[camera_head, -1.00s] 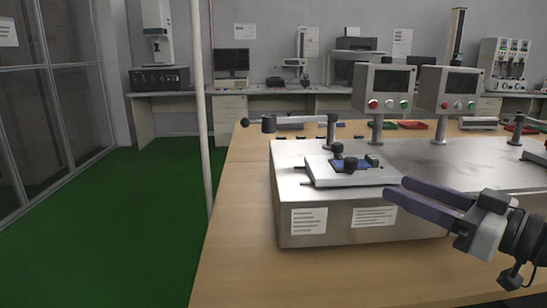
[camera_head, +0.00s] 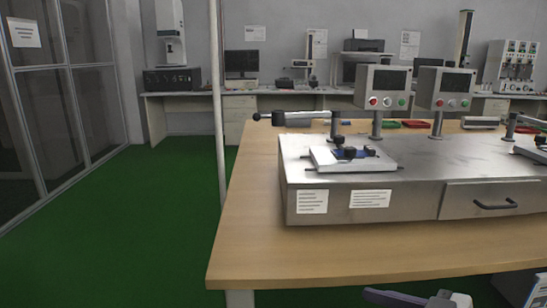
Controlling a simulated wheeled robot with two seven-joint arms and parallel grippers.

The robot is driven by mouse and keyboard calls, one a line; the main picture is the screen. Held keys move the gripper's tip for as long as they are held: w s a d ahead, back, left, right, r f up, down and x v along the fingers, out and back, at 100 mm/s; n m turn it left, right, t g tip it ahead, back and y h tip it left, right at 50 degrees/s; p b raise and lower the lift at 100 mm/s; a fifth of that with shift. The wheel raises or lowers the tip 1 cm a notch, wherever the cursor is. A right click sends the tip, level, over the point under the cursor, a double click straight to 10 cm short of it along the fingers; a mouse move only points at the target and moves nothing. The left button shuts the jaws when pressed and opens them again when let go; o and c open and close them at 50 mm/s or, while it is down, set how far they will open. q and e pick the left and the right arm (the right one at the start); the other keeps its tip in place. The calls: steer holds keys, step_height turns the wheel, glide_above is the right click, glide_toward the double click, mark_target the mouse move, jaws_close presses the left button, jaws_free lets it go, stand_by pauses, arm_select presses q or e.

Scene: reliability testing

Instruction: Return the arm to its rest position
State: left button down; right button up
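My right gripper (camera_head: 385,297) shows only in part at the bottom edge, right of centre, below the table's front edge. One purple-grey finger and part of the grey gripper body are in view; the rest is cut off by the frame. Whether it is open or shut does not show, and nothing is seen held in it. Part of my dark arm is at the bottom right corner. My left gripper and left arm are not in view.
A wooden table (camera_head: 300,262) carries a metal test bench (camera_head: 415,200) with a drawer, a white fixture plate (camera_head: 375,166) and two button boxes (camera_head: 383,88), (camera_head: 444,90). A white pole (camera_head: 217,120) stands left of the table. The green floor (camera_head: 120,230) there is clear.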

steer(key=s+a+f+m+g+h, duration=0.15)
steer(key=s+f+h, duration=0.25)
steer(key=s+f, duration=0.7)
steer(key=s+d+f+m+g+h, duration=0.5)
steer(key=s+d+f, duration=0.2)
steer(key=s+f, duration=0.4)
steer(key=w+a+f+t+y, duration=0.2)
steer(key=w+a+t+y, duration=0.15)
steer(key=a+t, duration=0.35)
arm_select(q)
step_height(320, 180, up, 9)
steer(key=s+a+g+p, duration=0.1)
steer(key=p, duration=1.5)
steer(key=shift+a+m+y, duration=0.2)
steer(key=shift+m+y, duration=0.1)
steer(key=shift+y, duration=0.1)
arm_select(e)
step_height(320, 180, up, 9)
steer(key=g+h, duration=0.1)
steer(key=g, duration=0.1)
steer(key=shift+w+d, duration=0.15)
steer(key=shift+d, duration=0.1)
steer(key=shift+h, duration=0.25)
